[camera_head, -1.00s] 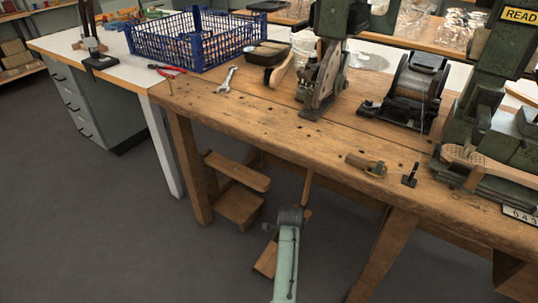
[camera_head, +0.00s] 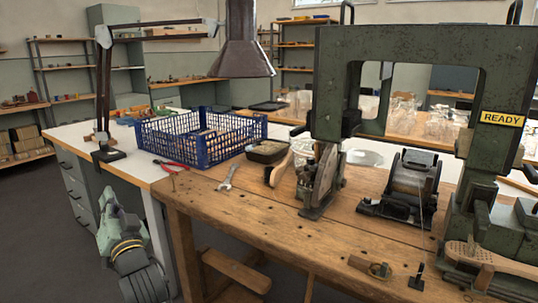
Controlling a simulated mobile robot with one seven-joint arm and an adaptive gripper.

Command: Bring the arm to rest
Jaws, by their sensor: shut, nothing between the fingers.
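My gripper (camera_head: 108,194) shows at the lower left, pointing up, in front of the drawer cabinet. It looks tapered and shut, with nothing held. A yellow ring (camera_head: 126,246) and a dark wrist part lie below it. The rest of my arm is cut off by the bottom edge. My gripper is apart from the wooden workbench (camera_head: 240,215), to the left of its near left leg.
On the bench are a wrench (camera_head: 229,177), a tufting machine (camera_head: 325,175) with a READY sign (camera_head: 502,118), a spool unit (camera_head: 408,188) and a wooden brush body (camera_head: 490,262). Floor is free at lower left.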

